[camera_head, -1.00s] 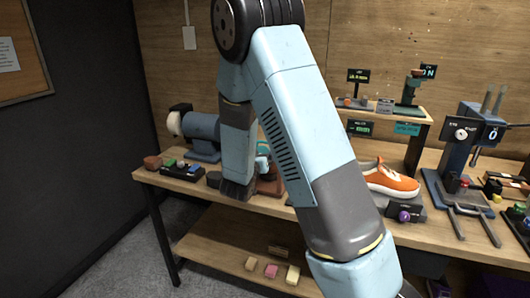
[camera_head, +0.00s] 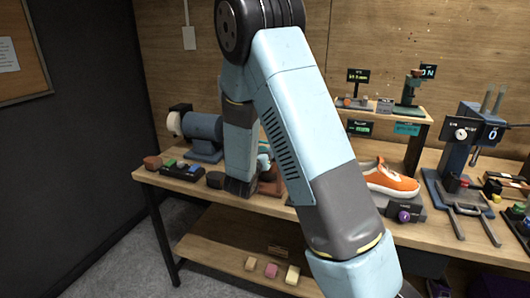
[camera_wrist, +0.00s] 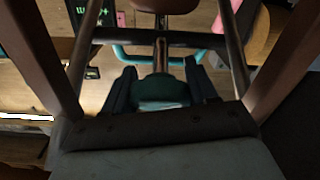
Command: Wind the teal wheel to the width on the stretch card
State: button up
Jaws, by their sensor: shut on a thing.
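In the wrist view, my gripper (camera_wrist: 160,90) is shut on the teal wheel (camera_wrist: 160,94), with a dark finger on each side of it. A metal rod runs away from the wheel. A teal bar (camera_wrist: 130,61) lies beyond it. In the head view my arm stands in front of the bench and hides most of this spot; a little teal and reddish brown (camera_head: 270,186) show beside my wrist. A dark panel with green marks (camera_wrist: 86,18) is at the upper left of the wrist view; I cannot tell whether it is the stretch card.
An orange sneaker (camera_head: 388,180) stands on the bench to the right of my arm. A grey-blue clamp stand (camera_head: 452,160) is farther right. A blue motor-like machine (camera_head: 203,133) is at the left. Several small blocks lie on the lower shelf (camera_head: 215,262).

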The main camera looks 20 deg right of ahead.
jog(key=shift+c, duration=0.9)
jog(key=shift+m+g+h, duration=0.5)
jog(key=shift+m+h, duration=0.1)
jog(key=shift+m, duration=0.7)
jog(key=o, duration=1)
jog(key=shift+o, duration=0.2)
jog(key=shift+s, duration=0.1)
jog(key=v, duration=1.3)
jog(key=shift+s+a, duration=0.2)
jog(key=shift+s, duration=0.05)
